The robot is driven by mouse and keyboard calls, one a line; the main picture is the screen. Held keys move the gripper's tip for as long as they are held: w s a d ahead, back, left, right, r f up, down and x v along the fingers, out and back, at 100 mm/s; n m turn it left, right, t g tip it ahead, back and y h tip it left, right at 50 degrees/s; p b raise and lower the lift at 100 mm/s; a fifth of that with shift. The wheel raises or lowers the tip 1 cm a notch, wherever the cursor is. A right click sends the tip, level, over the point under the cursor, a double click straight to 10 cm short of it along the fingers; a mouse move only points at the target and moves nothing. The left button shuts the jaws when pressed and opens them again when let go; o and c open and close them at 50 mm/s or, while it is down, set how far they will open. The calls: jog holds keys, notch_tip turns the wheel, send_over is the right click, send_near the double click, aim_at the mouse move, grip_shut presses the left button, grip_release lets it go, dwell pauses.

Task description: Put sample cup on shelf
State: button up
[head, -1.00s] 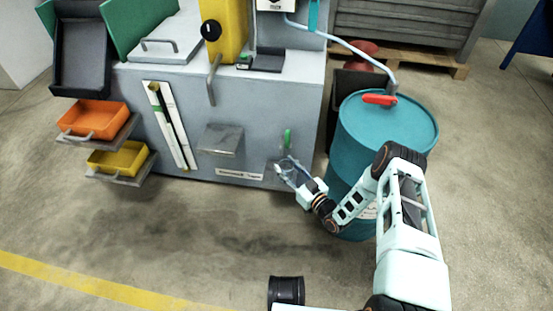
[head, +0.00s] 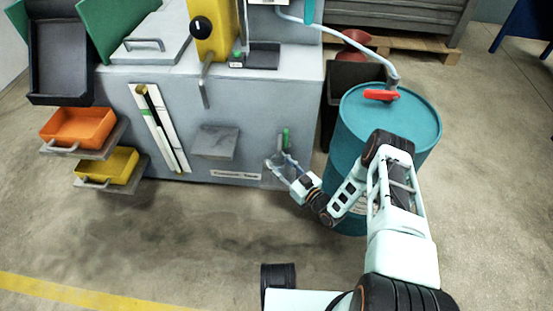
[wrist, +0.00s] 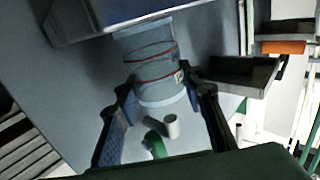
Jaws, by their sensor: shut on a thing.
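The sample cup (wrist: 150,62), clear and bluish with red lines around it, is between the two fingers of my gripper (wrist: 165,112) in the wrist view. My gripper is shut on it. In the head view my gripper (head: 279,165) is low at the front of the grey machine, left of the blue drum; the cup is too small there to make out clearly. A small grey shelf (head: 216,142) sticks out from the machine's front, left of my gripper. It also shows at the right in the wrist view (wrist: 238,73) and looks empty.
A green-handled tap (head: 286,138) sits just above my gripper; its green part (wrist: 155,145) shows between the fingers in the wrist view. A blue drum (head: 388,125) stands close on the right. Orange (head: 80,128) and yellow (head: 106,165) bins are at the left.

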jog(key=shift+f, duration=0.1)
jog(key=o, duration=1.1)
jog(key=p+v, duration=0.3)
jog(key=v, duration=0.9)
jog(key=shift+d, duration=0.1)
